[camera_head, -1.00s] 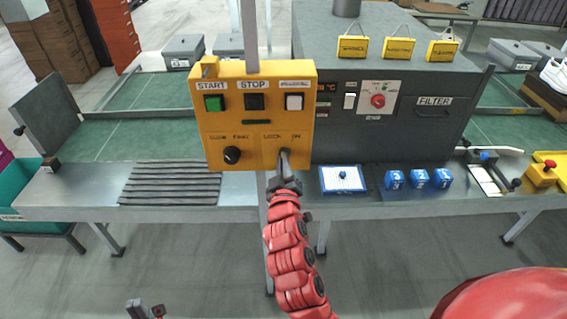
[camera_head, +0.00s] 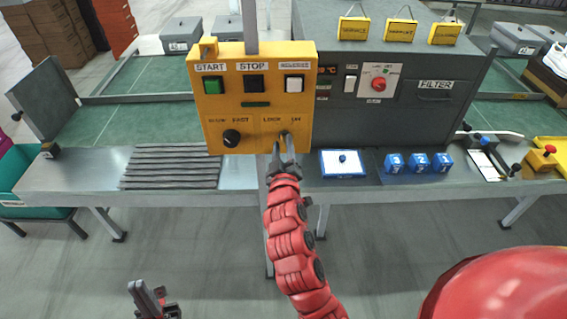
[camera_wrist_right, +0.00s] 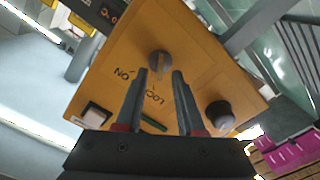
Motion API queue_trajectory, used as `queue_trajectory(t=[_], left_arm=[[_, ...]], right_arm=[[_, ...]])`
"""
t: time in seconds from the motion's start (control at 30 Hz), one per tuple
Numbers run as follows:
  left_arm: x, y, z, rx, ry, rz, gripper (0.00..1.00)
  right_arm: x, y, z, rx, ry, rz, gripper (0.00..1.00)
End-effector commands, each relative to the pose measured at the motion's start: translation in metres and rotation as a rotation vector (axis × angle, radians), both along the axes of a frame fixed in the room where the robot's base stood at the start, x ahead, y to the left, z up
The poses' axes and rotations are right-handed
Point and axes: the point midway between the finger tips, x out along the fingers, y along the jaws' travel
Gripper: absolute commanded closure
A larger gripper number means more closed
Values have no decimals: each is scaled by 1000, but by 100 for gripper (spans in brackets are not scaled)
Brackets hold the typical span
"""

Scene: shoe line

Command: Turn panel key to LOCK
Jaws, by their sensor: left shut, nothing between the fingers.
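The yellow control panel (camera_head: 270,107) hangs over the bench. Its key switch (camera_wrist_right: 160,63), a round grey knob with a slot, sits by the LOCK and ON labels. In the head view the key is mostly hidden by my right gripper (camera_head: 283,142). In the right wrist view my right gripper (camera_wrist_right: 159,73) is open and empty, its two fingertips short of the key and one to each side of it. The slot runs roughly up and down in that view; I cannot tell which label it points at. My left gripper (camera_head: 149,292) is shut and empty at the lower left, away from the panel.
The panel also bears a black SLOW/FAST knob (camera_head: 231,138), and green (camera_head: 212,86), black (camera_head: 254,84) and white (camera_head: 293,83) buttons. A dark filter machine (camera_head: 420,120) stands right of it. Blue blocks (camera_head: 418,163) and a blue-white tray (camera_head: 343,163) lie on the bench.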

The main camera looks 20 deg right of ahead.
Motion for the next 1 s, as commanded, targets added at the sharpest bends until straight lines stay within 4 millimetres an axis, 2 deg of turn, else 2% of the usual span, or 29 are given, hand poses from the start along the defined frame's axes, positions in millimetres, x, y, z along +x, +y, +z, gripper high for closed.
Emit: queue_trajectory(t=[0.17, 0.3, 0.33, 0.43, 0.5, 0.7, 1.0], left_arm=[[0, 0, -12, 0, 0, 0, 100], [0, 0, -21, 0, 0, 0, 100], [0, 0, -10, 0, 1, 0, 100], [0, 0, 2, 0, -1, 0, 100], [0, 0, 20, 0, 0, 0, 100], [0, 0, 46, 0, 0, 0, 100], [0, 0, 54, 0, 0, 0, 100]], right_arm=[[-26, 8, -4, -1, -2, 4, 62], [-57, 18, -4, 0, -1, 7, 62], [-63, 21, 2, 0, 4, 7, 62], [-85, 26, 3, 0, 7, 6, 62], [-97, 30, 7, 3, 9, 4, 62], [-135, 40, 4, -3, 9, 7, 62], [-161, 47, 0, -2, 2, 5, 62]])
